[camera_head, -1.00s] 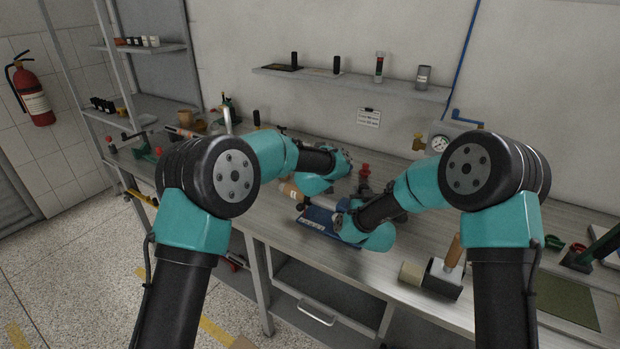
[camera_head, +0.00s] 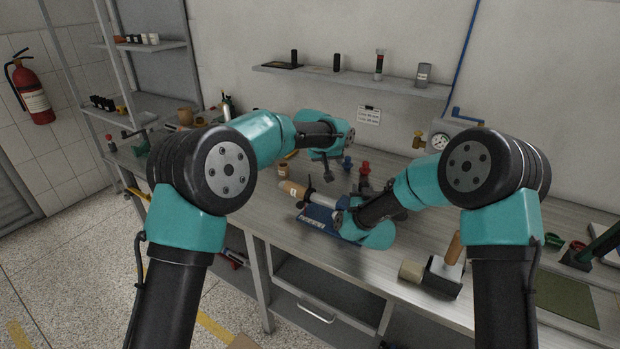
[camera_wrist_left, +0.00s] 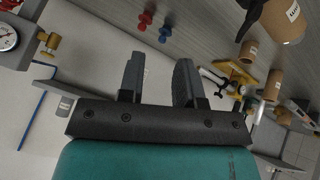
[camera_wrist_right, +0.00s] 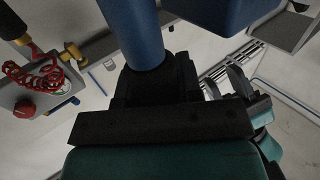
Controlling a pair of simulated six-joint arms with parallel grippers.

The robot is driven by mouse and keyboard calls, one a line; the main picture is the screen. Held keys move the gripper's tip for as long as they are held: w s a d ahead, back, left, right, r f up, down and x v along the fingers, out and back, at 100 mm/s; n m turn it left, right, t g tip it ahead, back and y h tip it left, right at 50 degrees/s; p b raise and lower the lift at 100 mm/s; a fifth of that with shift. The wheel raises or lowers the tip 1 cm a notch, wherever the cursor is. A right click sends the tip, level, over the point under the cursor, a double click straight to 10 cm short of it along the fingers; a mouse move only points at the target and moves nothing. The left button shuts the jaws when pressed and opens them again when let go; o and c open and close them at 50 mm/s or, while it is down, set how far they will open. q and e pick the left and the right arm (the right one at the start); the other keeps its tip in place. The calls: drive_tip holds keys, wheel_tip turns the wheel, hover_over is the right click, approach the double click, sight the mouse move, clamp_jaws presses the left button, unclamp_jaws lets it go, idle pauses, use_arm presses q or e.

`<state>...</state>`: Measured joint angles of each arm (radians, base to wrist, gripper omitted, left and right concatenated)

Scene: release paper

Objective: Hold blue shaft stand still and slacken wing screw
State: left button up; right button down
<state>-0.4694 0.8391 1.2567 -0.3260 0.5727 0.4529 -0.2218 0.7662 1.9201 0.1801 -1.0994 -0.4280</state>
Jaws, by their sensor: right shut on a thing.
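The blue shaft stand (camera_head: 318,213) lies on the metal bench in the head view, with a labelled brown roll (camera_head: 292,188) at its left end. My right gripper (camera_head: 342,219) is at the stand. In the right wrist view its dark fingers (camera_wrist_right: 155,82) are shut on the stand's blue post (camera_wrist_right: 135,30). My left gripper (camera_head: 327,172) is above and behind the stand, apart from it. In the left wrist view its fingers (camera_wrist_left: 160,82) are open and empty. There the roll (camera_wrist_left: 283,18) shows at top right with a dark part (camera_wrist_left: 250,18) beside it; I cannot tell if this is the wing screw.
Red (camera_head: 365,167) and blue (camera_head: 347,162) knobbed pieces stand behind the blue stand. A pressure gauge (camera_head: 439,142) is at the back right. A block with a wooden handle (camera_head: 445,275) sits at the front edge. A shelf (camera_head: 350,82) hangs above the bench.

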sight(310, 181)
use_arm(q)
drive_tip(key=s+a+r+n+g+y, duration=0.1)
drive_tip(key=a+r+n+y, duration=0.1)
drive_tip(key=a, duration=0.4)
drive_tip(key=n+y, duration=0.1)
drive_tip(key=y, duration=0.1)
drive_tip(key=shift+s+a+r+g+y, duration=0.15)
drive_tip(key=shift+s+a+g+y, duration=0.1)
drive_tip(key=shift+s+g+y, duration=0.15)
drive_tip(key=shift+w, duration=0.1)
drive_tip(key=x, duration=1.2)
clamp_jaws()
